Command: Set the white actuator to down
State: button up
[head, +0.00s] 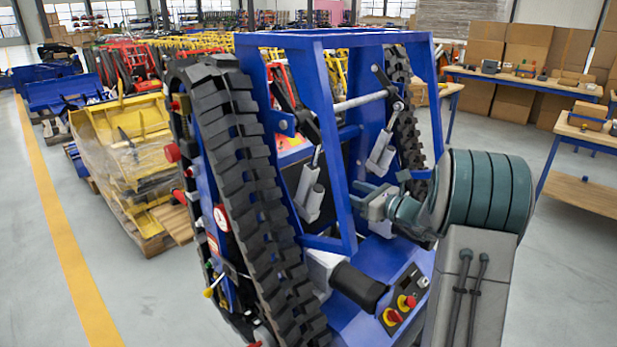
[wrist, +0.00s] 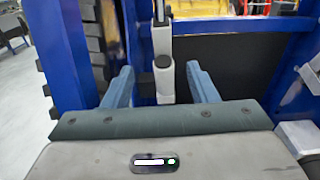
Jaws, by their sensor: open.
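A white actuator (wrist: 163,68) stands upright between my gripper's fingers (wrist: 159,70) in the wrist view, with a thin rod at its top and a dark round cap on its front. My gripper is open, one blue-grey finger on each side, and I see no clear contact. In the head view my gripper (head: 366,190) reaches left into the blue frame. Two pale actuators show there: one on the left (head: 313,200) and one farther back on the right (head: 382,152). The one between my fingers seems to be the left one, but I cannot be sure.
The blue frame's posts (head: 335,150) stand close around my gripper. A black track (head: 240,170) runs along the carrier's left side. A control panel with red knobs (head: 405,302) sits low in front. A white block (wrist: 300,137) is close at the right in the wrist view.

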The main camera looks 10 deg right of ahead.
aim_at(316, 173)
jog(key=shift+t, duration=0.3)
jog(key=p+x, duration=0.1)
jog(key=x, duration=0.8)
jog(key=p+x, duration=0.1)
jog(key=x, duration=0.4)
jog(key=shift+w+r+p, duration=0.1)
jog(key=shift+r+p, duration=0.25)
jog(key=shift+f, duration=0.1)
grip_shut()
